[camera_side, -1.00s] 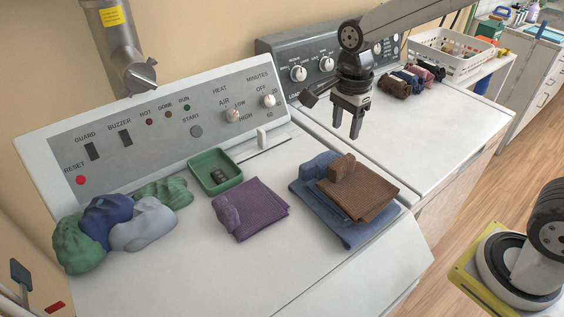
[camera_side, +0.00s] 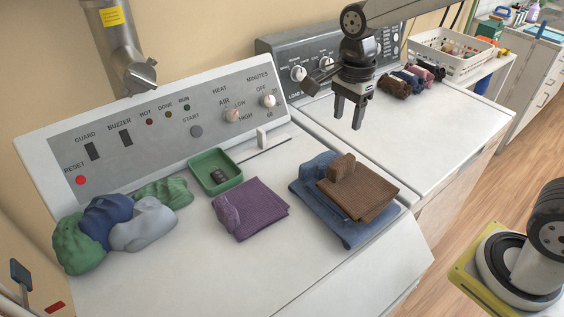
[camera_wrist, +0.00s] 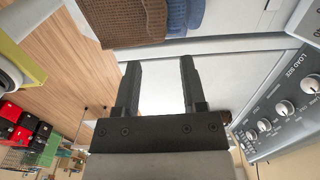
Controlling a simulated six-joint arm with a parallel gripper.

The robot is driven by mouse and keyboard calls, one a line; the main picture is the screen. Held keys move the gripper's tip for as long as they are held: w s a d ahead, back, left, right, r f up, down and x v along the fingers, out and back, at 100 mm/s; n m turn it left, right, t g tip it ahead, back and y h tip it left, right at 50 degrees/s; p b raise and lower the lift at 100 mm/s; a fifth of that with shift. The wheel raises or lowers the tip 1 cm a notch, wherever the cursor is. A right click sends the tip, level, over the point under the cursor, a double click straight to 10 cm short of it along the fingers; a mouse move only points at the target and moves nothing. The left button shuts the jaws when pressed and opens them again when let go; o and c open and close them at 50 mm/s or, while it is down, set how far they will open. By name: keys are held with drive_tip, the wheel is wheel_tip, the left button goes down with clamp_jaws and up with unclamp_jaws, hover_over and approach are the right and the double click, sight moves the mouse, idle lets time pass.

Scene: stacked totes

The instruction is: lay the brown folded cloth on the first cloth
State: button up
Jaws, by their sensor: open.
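The brown folded cloth (camera_side: 357,190) lies on top of the blue folded cloth (camera_side: 341,232), with the blue one showing around its left and front edges. In the wrist view the brown cloth (camera_wrist: 125,22) is at the top, beside a strip of the blue cloth (camera_wrist: 197,16). A purple folded cloth (camera_side: 256,207) lies apart to their left. My gripper (camera_side: 347,126) is open and empty, raised above and behind the cloths. Its two spread fingers (camera_wrist: 161,66) also show in the wrist view with nothing between them.
A green tray (camera_side: 235,180) holding small dark items sits behind the purple cloth. Crumpled cloths (camera_side: 105,228) lie at the left. Rolled dark cloths (camera_side: 408,80) and a white basket (camera_side: 447,66) are at the back right. The right machine's white top (camera_side: 440,122) is mostly clear.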

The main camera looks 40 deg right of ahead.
sight(379, 183)
drive_tip(key=s+f+n, duration=0.1)
drive_tip(key=f+n, duration=0.1)
drive_tip(key=n, duration=0.1)
drive_tip(key=s+d+f+n+t, duration=0.1)
drive_tip(key=f+n, duration=0.1)
drive_tip(key=n, duration=0.1)
drive_tip(key=s+d+f+n, duration=0.1)
drive_tip(key=s+f+n, duration=0.1)
drive_tip(key=n, duration=0.1)
drive_tip(key=shift+s+d, duration=0.1)
drive_tip(key=s+f+n, duration=0.1)
drive_tip(key=n, duration=0.1)
drive_tip(key=s+d+f+n+t, duration=0.1)
drive_tip(key=n, duration=0.1)
drive_tip(key=s+f+n, duration=0.1)
drive_tip(key=s+n, duration=0.1)
drive_tip(key=shift+d+f+n, duration=0.2)
drive_tip(key=shift+f+n, duration=0.05)
drive_tip(key=shift+n, duration=0.15)
drive_tip(key=shift+s+d+f+n+t, duration=0.15)
drive_tip(key=shift+s+f+n, duration=0.15)
drive_tip(key=shift+n, duration=0.2)
drive_tip(key=shift+s+f+n+t, duration=0.15)
drive_tip(key=shift+s+n, duration=0.15)
drive_tip(key=shift+n, duration=0.2)
